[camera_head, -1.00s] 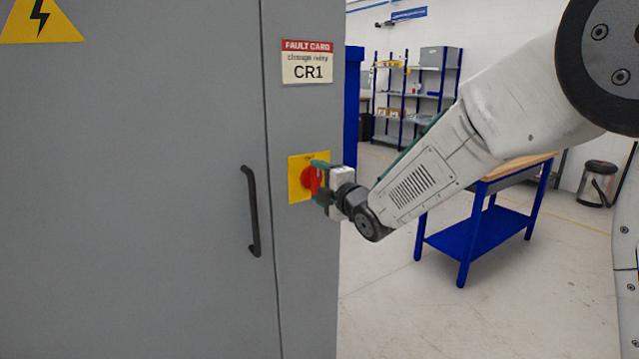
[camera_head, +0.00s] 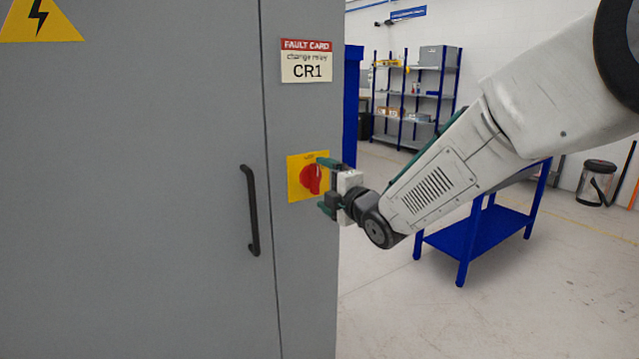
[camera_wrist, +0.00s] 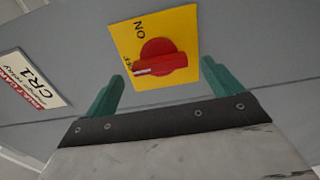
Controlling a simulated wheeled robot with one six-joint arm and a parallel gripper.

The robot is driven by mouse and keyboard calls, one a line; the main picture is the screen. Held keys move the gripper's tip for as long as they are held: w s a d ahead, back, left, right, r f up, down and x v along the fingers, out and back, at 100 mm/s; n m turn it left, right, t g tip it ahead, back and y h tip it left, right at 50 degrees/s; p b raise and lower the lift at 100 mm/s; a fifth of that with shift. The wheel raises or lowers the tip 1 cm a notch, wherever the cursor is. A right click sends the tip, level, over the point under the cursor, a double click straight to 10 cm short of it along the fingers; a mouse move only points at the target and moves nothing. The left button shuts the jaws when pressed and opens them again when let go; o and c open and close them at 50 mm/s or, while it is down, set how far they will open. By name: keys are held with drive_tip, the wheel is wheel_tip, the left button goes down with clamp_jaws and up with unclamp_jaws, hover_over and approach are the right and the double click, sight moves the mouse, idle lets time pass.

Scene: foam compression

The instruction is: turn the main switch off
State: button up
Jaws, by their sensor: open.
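The main switch is a red rotary knob (camera_head: 311,179) on a yellow plate (camera_head: 294,190) on the grey cabinet's right-hand panel. In the wrist view the red knob (camera_wrist: 160,58) has its grip bar lying across, with the white-marked end at the OFF label (camera_wrist: 126,62). The ON label (camera_wrist: 139,29) is at the plate's top. My gripper (camera_head: 327,187) is open and empty, just right of the knob in the head view. In the wrist view its green fingers (camera_wrist: 162,77) stand either side, apart from the knob.
The cabinet door has a black vertical handle (camera_head: 250,211) left of the switch. A fault card (camera_head: 306,61) reading CR1 is above it. A blue workbench (camera_head: 474,241) stands behind my arm, with shelves (camera_head: 414,92) farther back.

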drive_tip(key=v, duration=0.5)
drive_tip(key=shift+w, duration=0.1)
